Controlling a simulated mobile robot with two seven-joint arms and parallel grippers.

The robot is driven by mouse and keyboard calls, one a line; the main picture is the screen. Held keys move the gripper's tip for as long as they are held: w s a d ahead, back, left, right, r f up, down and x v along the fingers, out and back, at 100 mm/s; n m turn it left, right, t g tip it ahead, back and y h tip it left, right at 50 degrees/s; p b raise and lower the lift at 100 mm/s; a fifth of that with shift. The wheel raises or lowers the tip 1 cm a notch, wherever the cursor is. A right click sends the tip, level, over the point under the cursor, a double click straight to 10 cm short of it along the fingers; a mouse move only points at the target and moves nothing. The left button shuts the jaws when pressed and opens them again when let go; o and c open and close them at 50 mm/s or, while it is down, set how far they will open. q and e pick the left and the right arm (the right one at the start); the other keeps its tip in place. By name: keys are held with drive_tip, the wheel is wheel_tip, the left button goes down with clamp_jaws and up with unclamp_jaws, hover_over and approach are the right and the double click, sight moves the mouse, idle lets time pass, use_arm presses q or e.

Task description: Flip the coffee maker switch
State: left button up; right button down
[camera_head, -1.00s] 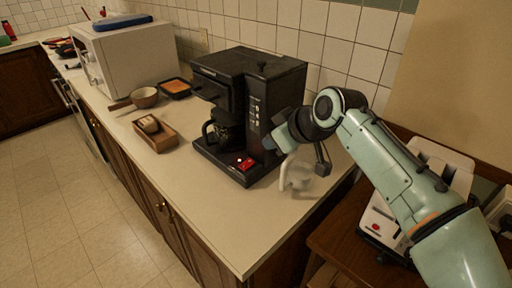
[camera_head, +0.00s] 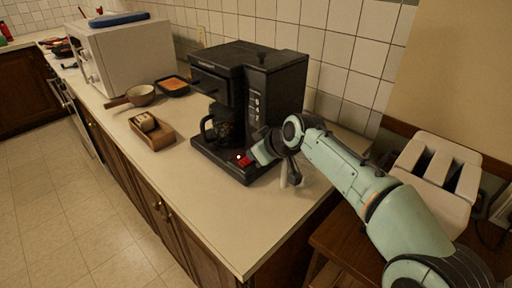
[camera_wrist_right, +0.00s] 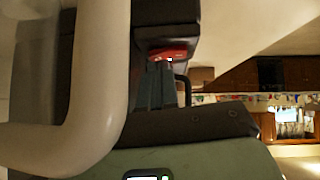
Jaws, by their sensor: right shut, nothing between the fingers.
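The black coffee maker (camera_head: 280,98) stands upright on the counter, with its carafe (camera_head: 219,128) in the bay. Its red switch (camera_head: 243,160) is low on the front of the base. My right gripper (camera_head: 253,157) is shut and empty, its tips right at the switch's right side; I cannot tell whether they touch. In the right wrist view, the shut fingers (camera_wrist_right: 162,85) point at the red switch (camera_wrist_right: 168,53), just short of it or against it. My left gripper is not in view.
A white mug (camera_head: 291,174) stands under my right wrist; its pale handle looms close in the right wrist view (camera_wrist_right: 95,90). A wooden tray (camera_head: 160,138), a pan (camera_head: 139,96) and a microwave (camera_head: 125,58) are to the left. A toaster (camera_head: 437,175) is at right. The front counter is clear.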

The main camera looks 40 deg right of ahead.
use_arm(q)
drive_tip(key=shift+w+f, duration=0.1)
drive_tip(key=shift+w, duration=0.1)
use_arm(e)
drive_tip(key=shift+f, duration=0.25)
